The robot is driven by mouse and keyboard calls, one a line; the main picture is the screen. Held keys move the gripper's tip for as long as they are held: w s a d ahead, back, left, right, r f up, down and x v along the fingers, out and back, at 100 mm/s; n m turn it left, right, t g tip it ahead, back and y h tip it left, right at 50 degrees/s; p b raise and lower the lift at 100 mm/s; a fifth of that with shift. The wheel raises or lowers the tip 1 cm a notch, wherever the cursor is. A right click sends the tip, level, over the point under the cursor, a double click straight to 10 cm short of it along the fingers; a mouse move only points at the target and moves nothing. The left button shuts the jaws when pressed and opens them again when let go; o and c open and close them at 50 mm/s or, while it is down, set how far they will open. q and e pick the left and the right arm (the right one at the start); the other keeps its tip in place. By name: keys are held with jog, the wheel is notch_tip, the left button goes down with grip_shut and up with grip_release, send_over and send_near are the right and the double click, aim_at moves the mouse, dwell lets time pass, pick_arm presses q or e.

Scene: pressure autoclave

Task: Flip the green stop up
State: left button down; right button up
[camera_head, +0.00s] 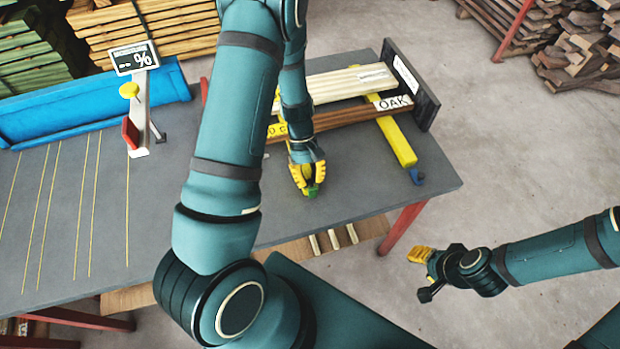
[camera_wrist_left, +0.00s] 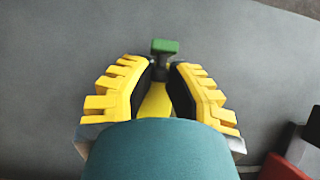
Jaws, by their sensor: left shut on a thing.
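The green stop (camera_head: 313,190) shows just past the fingertips of my left gripper (camera_head: 308,178) in the head view. In the left wrist view the green stop (camera_wrist_left: 165,46) is a small green block on a dark stem. The yellow fingers of my left gripper (camera_wrist_left: 162,70) close in around that stem, with a yellow bar (camera_wrist_left: 155,101) between them. The lower part of the stop is hidden by the fingers. My right gripper (camera_head: 420,255) is beyond the table's front right edge, away from the stop; its finger gap is not clear.
The grey table (camera_head: 75,225) has a blue stop (camera_head: 416,177) on a yellow bar (camera_head: 397,143) at the right. Boards (camera_head: 330,86) lie against a dark end plate (camera_head: 411,82). A blue rail (camera_head: 100,102) and a sign (camera_head: 134,58) stand at left. Several thin strips mark clear tabletop.

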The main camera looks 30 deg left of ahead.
pick_arm(q)
jog(key=shift+w+a+f+g+h, duration=0.15)
jog(key=shift+a+f+g+h, duration=0.05)
jog(key=shift+g+h, duration=0.25)
jog(key=c, duration=0.9)
grip_release()
jog(key=shift+o, duration=0.2)
jog(key=v, duration=1.2)
